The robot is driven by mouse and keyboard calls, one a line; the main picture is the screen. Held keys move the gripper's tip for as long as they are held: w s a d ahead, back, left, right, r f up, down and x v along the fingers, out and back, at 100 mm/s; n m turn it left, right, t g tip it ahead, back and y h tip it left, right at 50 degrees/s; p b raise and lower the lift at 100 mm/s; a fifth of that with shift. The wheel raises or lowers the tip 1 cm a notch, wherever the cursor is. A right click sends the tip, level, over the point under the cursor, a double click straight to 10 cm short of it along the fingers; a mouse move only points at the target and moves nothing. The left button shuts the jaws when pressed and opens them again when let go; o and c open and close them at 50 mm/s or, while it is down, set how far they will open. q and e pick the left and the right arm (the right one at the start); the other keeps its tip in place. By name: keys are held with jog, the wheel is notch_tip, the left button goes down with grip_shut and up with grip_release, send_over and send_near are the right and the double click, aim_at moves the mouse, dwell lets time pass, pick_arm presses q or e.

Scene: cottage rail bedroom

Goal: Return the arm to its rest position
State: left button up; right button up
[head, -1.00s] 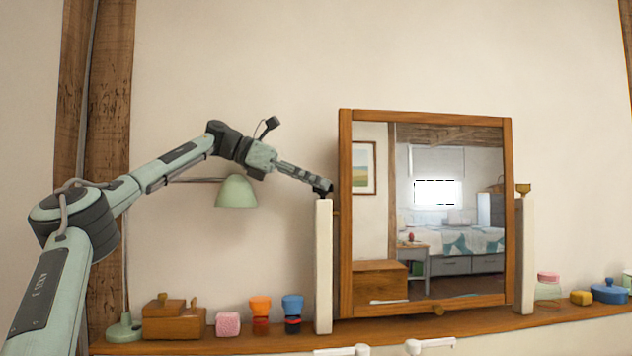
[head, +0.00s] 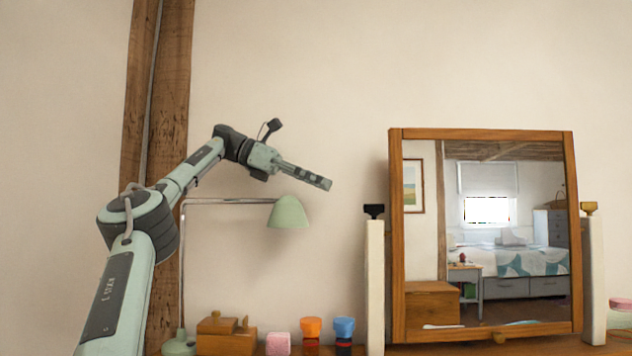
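My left arm, pale green and dark grey, reaches in from the lower left. Its gripper (head: 318,181) is in the air in front of the bare wall, pointing right and slightly down. The fingers show side-on as one slim bar, so their opening cannot be told. Nothing shows held at the tip. The tip is apart from the black knob (head: 374,210) on top of the left white post (head: 375,285), up and to its left. My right gripper is not in view.
A wood-framed mirror (head: 396,240) stands between the posts; a brass-coloured knob (head: 589,208) tops the right one. A green lamp (head: 289,213) is below my gripper. A wooden box (head: 226,342), pink block (head: 278,344), and orange (head: 311,328) and blue (head: 344,328) cups stand lower. The upper wall is clear.

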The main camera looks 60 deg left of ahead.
pick_arm(q)
jog(key=shift+s+a+r, duration=0.15)
jog(key=shift+s, duration=0.15)
jog(key=shift+w, duration=0.1)
dwell(0.3)
jog(key=x, duration=1.1)
jog(key=shift+w, duration=0.25)
jog(key=shift+w+d, duration=0.15)
jog(key=shift+d, duration=0.1)
jog(key=shift+n+y, duration=0.3)
jog(key=shift+a, duration=0.1)
